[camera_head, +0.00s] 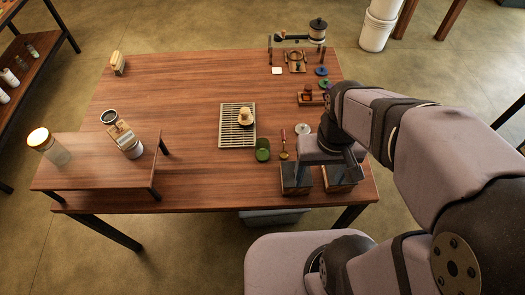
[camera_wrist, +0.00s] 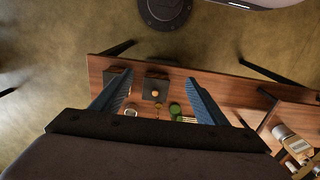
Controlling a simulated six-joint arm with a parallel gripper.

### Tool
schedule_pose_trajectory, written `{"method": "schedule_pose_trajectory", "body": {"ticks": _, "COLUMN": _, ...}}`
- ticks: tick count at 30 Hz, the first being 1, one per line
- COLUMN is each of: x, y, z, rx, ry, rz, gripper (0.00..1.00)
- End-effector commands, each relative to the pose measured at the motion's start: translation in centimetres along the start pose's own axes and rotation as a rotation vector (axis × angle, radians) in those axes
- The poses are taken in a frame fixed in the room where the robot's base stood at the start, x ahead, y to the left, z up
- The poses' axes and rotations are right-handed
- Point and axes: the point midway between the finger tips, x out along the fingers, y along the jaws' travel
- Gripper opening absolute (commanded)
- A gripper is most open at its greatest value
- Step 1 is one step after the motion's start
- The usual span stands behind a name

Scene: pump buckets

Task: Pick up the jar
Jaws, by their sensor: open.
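On the raised shelf at the left of the table, a jar (camera_head: 55,151) with a pale body and a brightly lit lid stands near the left end. A second white jar-like container (camera_head: 132,148) is at the shelf's right side, beside a tan labelled piece (camera_head: 120,133). I cannot tell which of these is the jar meant. My gripper (camera_wrist: 157,97) is open and empty, its two blue fingers spread wide. It hangs over the front right of the table, far from the shelf. The arm partly hides its fingers in the head view.
The low wooden shelf (camera_head: 85,175) stands on the table's left end. A green cup (camera_head: 262,150) and two dark boxes (camera_head: 296,180) are at front right. The table's left middle is clear.

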Motion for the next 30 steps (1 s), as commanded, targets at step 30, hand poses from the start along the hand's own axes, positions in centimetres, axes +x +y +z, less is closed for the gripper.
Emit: {"method": "schedule_pose_trajectory", "body": {"ticks": 30, "x": 3.3, "y": -5.4, "z": -20.9, "rx": -1.608, "ry": -0.531, "rz": 1.156, "gripper": 0.68}}
